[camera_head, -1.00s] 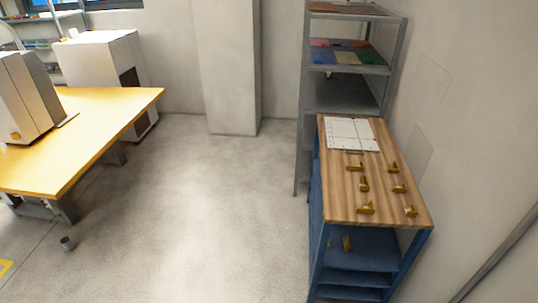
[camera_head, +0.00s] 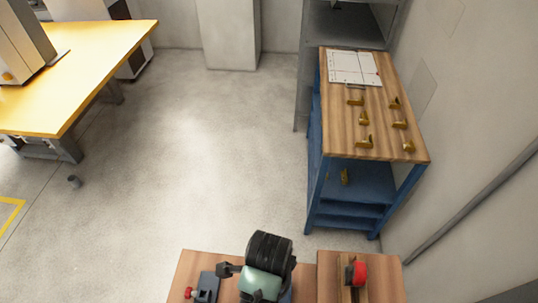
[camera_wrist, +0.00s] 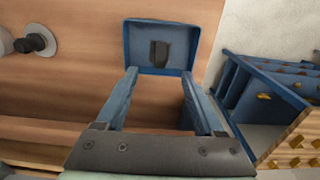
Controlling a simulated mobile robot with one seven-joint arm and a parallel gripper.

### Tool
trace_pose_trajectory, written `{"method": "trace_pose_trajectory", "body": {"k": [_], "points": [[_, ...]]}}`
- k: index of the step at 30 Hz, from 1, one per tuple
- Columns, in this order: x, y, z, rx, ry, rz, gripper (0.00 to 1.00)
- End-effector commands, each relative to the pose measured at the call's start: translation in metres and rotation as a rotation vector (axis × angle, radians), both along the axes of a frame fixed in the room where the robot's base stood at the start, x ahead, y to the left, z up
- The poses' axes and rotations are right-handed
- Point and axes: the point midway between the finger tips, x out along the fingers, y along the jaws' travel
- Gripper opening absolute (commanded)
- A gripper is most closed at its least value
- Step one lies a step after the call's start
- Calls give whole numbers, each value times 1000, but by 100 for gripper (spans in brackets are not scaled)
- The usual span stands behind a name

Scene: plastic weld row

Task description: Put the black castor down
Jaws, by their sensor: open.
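My gripper (camera_wrist: 159,73) is open in the wrist view, with two blue fingers apart and nothing seen between them. Just beyond the fingertips is a shallow blue tray (camera_wrist: 133,28) with a raised rim, on a brown wooden surface (camera_wrist: 75,85). A small dark piece (camera_wrist: 160,54) shows inside the tray; it may be the black castor, but its shape is too unclear to be sure. In the head view my dark wrist and pale green hand stand over the wooden bench (camera_head: 195,264) and hide the tray and fingertips.
A grey round fitting (camera_wrist: 35,42) stands left of the tray. A red and black device (camera_head: 356,272) is at the bench's right. A blue cart (camera_head: 330,190) with a wooden top bears several brass parts (camera_head: 363,118). Open floor lies between cart and yellow table (camera_head: 85,75).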

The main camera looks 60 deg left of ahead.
Motion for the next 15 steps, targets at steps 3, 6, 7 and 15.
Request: {"method": "trace_pose_trajectory", "body": {"k": [3, 6, 7, 15], "points": [[1, 1, 16, 2, -3, 1, 70], [1, 1, 23, 1, -2, 1, 70], [0, 1, 24, 1, -2, 1, 70], [3, 1, 27, 6, -9, 3, 70]]}}
